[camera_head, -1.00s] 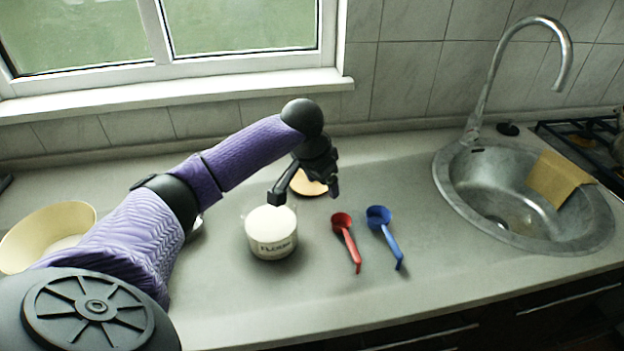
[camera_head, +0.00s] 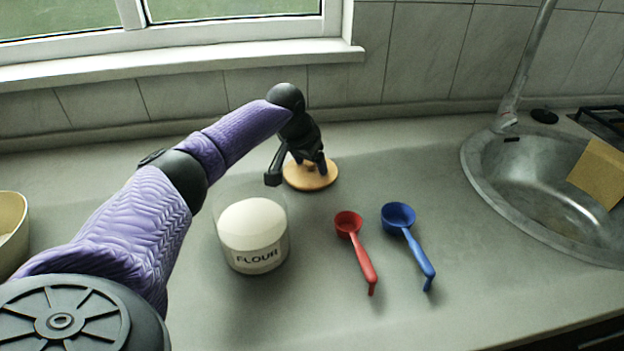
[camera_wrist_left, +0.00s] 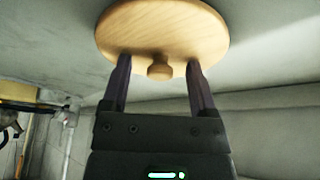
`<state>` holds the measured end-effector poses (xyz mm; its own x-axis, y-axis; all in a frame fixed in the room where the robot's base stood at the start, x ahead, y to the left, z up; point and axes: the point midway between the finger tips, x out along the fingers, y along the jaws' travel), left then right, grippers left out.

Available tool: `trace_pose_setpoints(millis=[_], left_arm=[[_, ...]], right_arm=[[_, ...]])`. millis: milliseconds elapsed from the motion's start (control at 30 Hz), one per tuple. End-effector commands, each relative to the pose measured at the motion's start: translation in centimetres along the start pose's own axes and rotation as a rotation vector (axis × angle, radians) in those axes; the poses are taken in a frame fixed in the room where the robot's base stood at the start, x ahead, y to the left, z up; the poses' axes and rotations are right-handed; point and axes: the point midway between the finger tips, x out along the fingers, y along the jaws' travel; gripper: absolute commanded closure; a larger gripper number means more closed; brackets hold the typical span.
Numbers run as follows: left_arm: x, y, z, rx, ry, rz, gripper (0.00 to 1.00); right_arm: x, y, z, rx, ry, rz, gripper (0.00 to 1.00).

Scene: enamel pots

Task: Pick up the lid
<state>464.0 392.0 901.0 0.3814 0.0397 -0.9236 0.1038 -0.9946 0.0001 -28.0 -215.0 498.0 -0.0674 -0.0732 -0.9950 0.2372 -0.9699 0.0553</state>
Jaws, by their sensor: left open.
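The lid (camera_head: 318,178) is a round, light wooden disc lying on the counter behind the flour jar. In the left wrist view the lid (camera_wrist_left: 162,30) shows its wooden knob (camera_wrist_left: 160,70), which sits between my two finger tips with space on both sides. My left gripper (camera_wrist_left: 159,68) is open and empty, pointing at the lid. In the head view my left gripper (camera_head: 298,172) is just above and at the lid, hiding part of it. The flour jar (camera_head: 254,235) stands open, full of white flour. My right gripper is not in view.
A red scoop (camera_head: 355,245) and a blue scoop (camera_head: 408,240) lie right of the jar. A cream bowl (camera_head: 12,235) is at the left edge. The metal sink (camera_head: 490,185) is at the right. The tiled wall and window sill (camera_head: 180,67) are behind.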

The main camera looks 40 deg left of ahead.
Motion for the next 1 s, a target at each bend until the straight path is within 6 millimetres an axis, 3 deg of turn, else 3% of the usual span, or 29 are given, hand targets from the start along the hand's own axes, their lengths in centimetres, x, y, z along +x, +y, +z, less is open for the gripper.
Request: trace_pose_setpoints(millis=[167,500,833,1000], left_arm=[[-0.1,0.0,0.0,0.001,-0.001,-0.001,0.27],[-0.1,0.0,0.0,0.001,-0.002,-0.001,0.99],[-0.2,0.0,-0.1,0.001,-0.001,-0.001,1.0],[-3.8,0.0,-1.6,0.001,0.005,0.001,1.0]], right_arm=[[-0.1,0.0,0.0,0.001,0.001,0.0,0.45],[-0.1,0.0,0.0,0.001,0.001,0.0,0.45],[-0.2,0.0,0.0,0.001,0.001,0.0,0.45],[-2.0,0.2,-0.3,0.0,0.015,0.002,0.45]])
